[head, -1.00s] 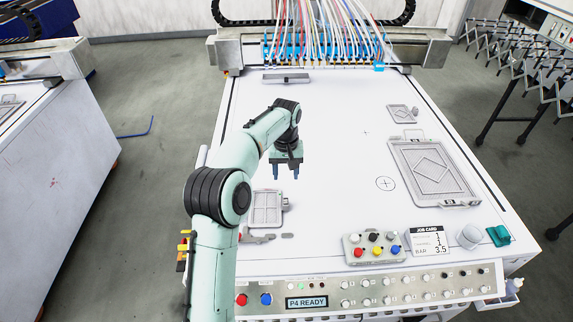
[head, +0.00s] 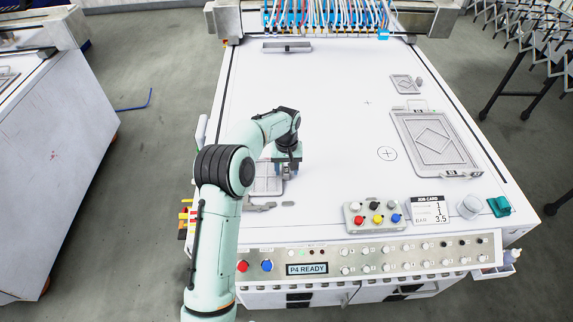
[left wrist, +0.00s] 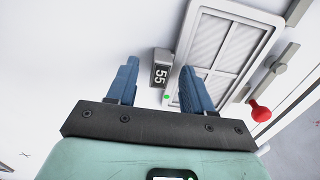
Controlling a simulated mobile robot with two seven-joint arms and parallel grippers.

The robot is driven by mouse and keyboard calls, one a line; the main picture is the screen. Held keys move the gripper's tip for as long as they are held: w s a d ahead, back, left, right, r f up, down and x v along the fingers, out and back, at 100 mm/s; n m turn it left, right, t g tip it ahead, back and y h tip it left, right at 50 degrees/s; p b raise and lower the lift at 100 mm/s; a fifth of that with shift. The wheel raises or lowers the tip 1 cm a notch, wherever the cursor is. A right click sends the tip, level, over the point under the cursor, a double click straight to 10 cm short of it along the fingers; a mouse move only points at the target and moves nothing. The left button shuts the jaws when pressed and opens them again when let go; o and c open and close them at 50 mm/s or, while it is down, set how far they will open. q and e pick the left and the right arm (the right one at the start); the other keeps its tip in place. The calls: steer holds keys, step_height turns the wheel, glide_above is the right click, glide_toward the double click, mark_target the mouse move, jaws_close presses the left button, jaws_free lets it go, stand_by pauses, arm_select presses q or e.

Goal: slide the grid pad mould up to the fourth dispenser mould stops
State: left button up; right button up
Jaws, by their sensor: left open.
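The grid pad mould (head: 266,186) is a flat grey framed plate with cross bars, at the left front of the white table and partly hidden by my arm in the head view. In the left wrist view the mould (left wrist: 228,42) lies at upper right, with a dark tag (left wrist: 160,74) reading "55" on its near edge. My left gripper (head: 287,174) is open at the mould's right edge. In the wrist view its blue fingers (left wrist: 160,68) stand either side of the tag; contact cannot be told. A grey stop bar (head: 287,47) lies near the gantry.
The gantry (head: 325,18) with its tubes crosses the far end. A large framed mould (head: 435,143) and a small one (head: 404,84) lie at right. A button box (head: 377,214) stands at the front. The table between my gripper and the stop bar looks clear.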

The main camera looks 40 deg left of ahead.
arm_select(q)
steer(key=shift+c, duration=0.3)
jaws_close()
arm_select(e)
steer(key=shift+w+r, duration=0.15)
arm_select(q)
steer(key=shift+s+d+f, duration=0.1)
steer(key=shift+s+d, duration=0.1)
steer(key=shift+s+d+b, duration=0.55)
steer(key=shift+s+b, duration=0.15)
steer(key=shift+b, duration=0.15)
arm_select(e)
steer(key=s+f, duration=0.2)
steer(key=shift+f, duration=0.3)
arm_select(q)
steer(key=shift+d, duration=0.15)
arm_select(e)
steer(key=shift+r, duration=0.15)
